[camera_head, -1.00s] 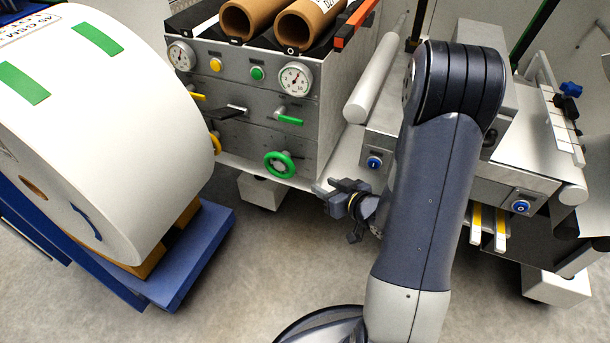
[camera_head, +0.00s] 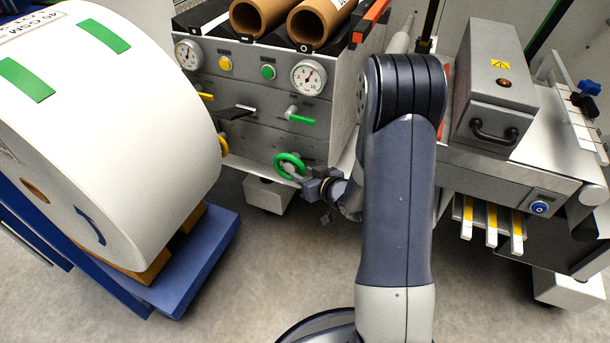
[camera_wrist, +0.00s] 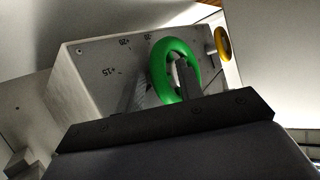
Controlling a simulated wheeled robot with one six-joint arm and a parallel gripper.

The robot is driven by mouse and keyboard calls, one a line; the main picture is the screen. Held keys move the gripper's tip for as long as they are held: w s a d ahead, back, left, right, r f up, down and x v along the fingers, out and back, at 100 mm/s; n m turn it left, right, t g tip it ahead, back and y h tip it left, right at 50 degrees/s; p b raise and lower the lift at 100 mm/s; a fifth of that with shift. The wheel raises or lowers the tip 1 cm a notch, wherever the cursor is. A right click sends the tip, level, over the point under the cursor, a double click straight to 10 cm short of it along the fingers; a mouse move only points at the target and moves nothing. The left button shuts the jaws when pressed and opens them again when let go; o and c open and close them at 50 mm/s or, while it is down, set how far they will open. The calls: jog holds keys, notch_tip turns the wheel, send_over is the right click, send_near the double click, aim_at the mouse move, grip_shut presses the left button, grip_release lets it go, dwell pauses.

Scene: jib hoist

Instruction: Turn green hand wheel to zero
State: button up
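The green hand wheel (camera_head: 281,162) is on the lower front of the grey machine cabinet. In the wrist view the green hand wheel (camera_wrist: 172,46) stands out from a panel with printed marks, among them +15 and +20. My gripper (camera_head: 299,181) is at the lower right of the wheel in the head view and hides part of its rim. In the wrist view my gripper (camera_wrist: 161,82) has its fingers apart, one left of the rim and one across the wheel's opening. I cannot tell whether either touches. The wheel's pointer and zero mark are not discernible.
A yellow wheel (camera_wrist: 222,43) sits beside the green one. A green lever (camera_head: 302,119) and a black lever (camera_head: 238,112) stick out above. A large white roll (camera_head: 140,130) on a blue stand (camera_head: 205,250) is at left. Grey floor (camera_head: 260,260) is open in front.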

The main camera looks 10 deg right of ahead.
grip_shut()
jog(key=shift+r, duration=0.15)
jog(key=shift+r+p, duration=0.1)
jog(key=shift+p, duration=0.2)
